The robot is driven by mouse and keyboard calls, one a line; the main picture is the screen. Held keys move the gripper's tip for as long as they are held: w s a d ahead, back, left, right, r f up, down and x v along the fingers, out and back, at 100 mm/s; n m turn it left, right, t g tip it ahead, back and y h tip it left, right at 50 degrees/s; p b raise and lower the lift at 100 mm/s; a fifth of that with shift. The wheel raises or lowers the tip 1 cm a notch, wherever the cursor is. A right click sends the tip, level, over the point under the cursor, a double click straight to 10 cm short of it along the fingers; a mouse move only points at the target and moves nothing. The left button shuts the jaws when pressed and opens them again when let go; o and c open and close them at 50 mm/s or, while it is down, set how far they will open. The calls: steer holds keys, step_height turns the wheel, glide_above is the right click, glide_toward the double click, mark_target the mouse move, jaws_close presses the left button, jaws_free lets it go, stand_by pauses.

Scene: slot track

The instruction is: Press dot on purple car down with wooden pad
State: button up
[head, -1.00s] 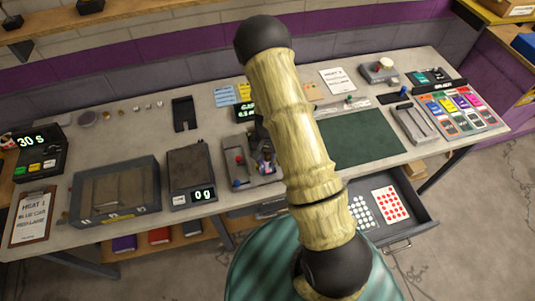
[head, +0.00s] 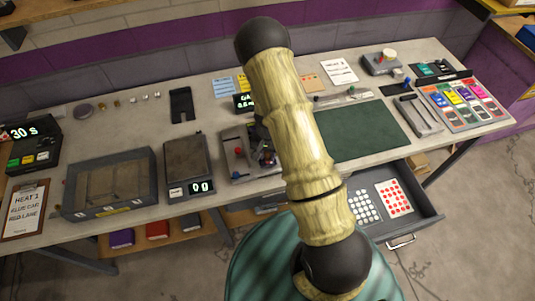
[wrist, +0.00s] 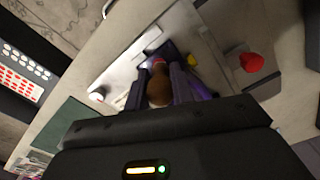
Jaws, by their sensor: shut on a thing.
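My gripper (wrist: 160,70) is shut on the wooden pad (wrist: 159,91), whose round brown end shows between the two dark fingers in the wrist view. The purple car (wrist: 203,90) lies just beyond and below the fingers, on a grey fixture (wrist: 220,50). Purple shows on both sides of the fingers, and a small red spot shows near the fingertips. Whether the pad touches the dot cannot be told. In the head view my arm hides most of the gripper, and the fixture (head: 238,165) shows left of it.
A red knob (wrist: 250,62) and a small yellow part (wrist: 193,60) are near the car. The scale (head: 187,160) stands left of the fixture, and the green mat (head: 360,130) lies right. An open drawer (head: 425,212) holds sheets of white and red dots.

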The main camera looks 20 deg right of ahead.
steer(key=shift+f+b, duration=0.4)
stand_by(2.1)
steer(key=shift+r+p, duration=2.55)
steer(key=shift+r, duration=1.05)
steer(key=shift+w+f, duration=0.1)
